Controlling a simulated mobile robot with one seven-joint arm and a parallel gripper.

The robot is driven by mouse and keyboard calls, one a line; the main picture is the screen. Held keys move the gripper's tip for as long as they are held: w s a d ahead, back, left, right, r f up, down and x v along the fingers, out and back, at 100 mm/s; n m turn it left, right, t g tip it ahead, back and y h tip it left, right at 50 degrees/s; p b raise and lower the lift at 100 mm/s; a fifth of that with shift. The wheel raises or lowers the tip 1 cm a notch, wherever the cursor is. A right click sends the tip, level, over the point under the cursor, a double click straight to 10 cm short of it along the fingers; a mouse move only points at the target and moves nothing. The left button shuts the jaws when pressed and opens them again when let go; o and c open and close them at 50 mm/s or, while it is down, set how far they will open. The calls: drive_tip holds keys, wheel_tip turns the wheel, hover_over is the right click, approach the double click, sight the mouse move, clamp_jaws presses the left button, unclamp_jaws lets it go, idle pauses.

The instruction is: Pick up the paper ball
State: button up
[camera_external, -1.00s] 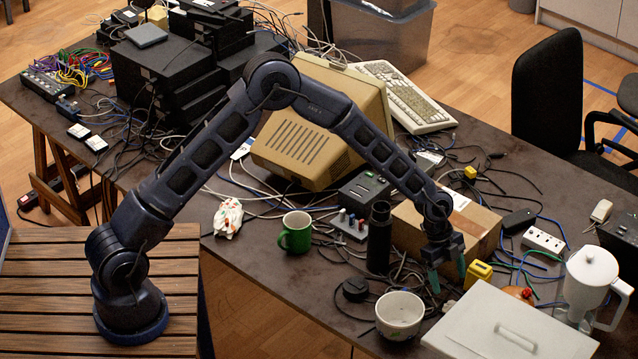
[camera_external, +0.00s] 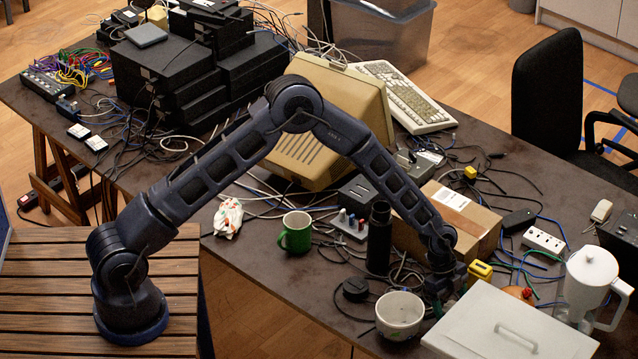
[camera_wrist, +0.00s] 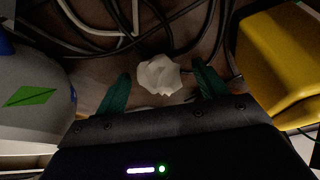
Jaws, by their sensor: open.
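The paper ball (camera_wrist: 160,75) is a small crumpled white lump on the dark tabletop. In the wrist view it lies between the tips of my gripper's two green fingers. My gripper (camera_wrist: 160,90) is open, with one finger on each side of the ball and a small gap to each. In the external view my gripper (camera_external: 442,296) is low over the table, between the white bowl and the yellow object. The ball is hidden there. I cannot tell the exact height of the fingertips.
A white bowl (camera_external: 399,314) with green marks stands close on the left. A yellow object (camera_external: 479,273) and a white lidded box (camera_external: 510,325) are close on the right. A cardboard box (camera_external: 460,222) and a black cylinder (camera_external: 379,238) stand behind. Cables (camera_wrist: 95,45) lie around the ball.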

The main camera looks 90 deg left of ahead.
drive_tip(key=c, duration=1.1)
